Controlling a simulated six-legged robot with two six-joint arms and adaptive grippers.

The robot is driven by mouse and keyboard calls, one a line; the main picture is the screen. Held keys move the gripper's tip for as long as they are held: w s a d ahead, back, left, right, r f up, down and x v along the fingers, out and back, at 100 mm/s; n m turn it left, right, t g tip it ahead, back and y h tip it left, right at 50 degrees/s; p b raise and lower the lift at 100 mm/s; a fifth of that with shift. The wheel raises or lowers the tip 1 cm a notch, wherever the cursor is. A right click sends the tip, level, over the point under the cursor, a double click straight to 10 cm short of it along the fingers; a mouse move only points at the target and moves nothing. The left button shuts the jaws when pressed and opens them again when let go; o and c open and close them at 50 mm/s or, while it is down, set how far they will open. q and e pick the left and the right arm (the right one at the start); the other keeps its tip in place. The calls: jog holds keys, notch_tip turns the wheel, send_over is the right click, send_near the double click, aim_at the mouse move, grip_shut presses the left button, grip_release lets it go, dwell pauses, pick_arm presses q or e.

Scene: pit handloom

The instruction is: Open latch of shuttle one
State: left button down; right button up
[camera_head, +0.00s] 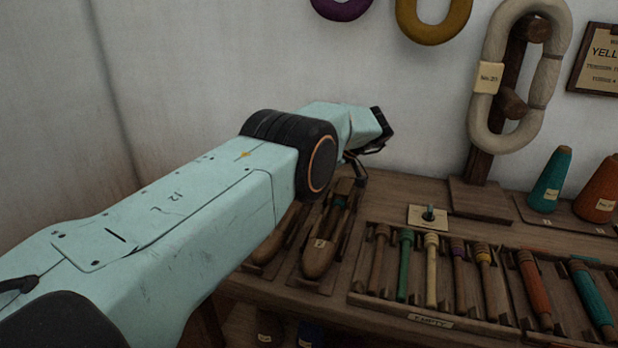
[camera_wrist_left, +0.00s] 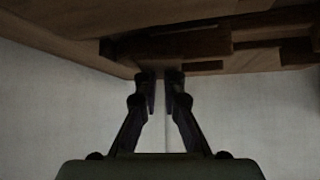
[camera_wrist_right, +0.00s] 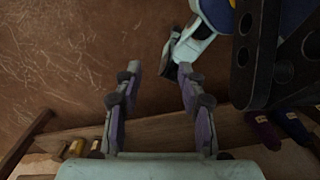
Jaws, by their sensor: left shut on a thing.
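Two wooden boat-shaped shuttles lie side by side on the bench at the centre of the head view. The right one (camera_head: 319,255) bears a small pale label and green thread. The left one (camera_head: 268,247) is partly covered by my left arm. I cannot tell which is shuttle one, and no latch can be made out. My left gripper (camera_head: 360,163) is low over the shuttles' far end. In the left wrist view its fingers (camera_wrist_left: 160,82) are nearly together at a wooden edge; the thing between them is hidden. My right gripper (camera_wrist_right: 160,75) is open and empty above brown ground.
A tray of bobbins (camera_head: 430,320) stands right of the shuttles.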

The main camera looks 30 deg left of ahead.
dwell(0.4)
pick_arm(q)
jog(key=c, duration=1.5)
grip_release()
jog(key=shift+o, duration=0.2)
jog(key=shift+v, duration=4.05)
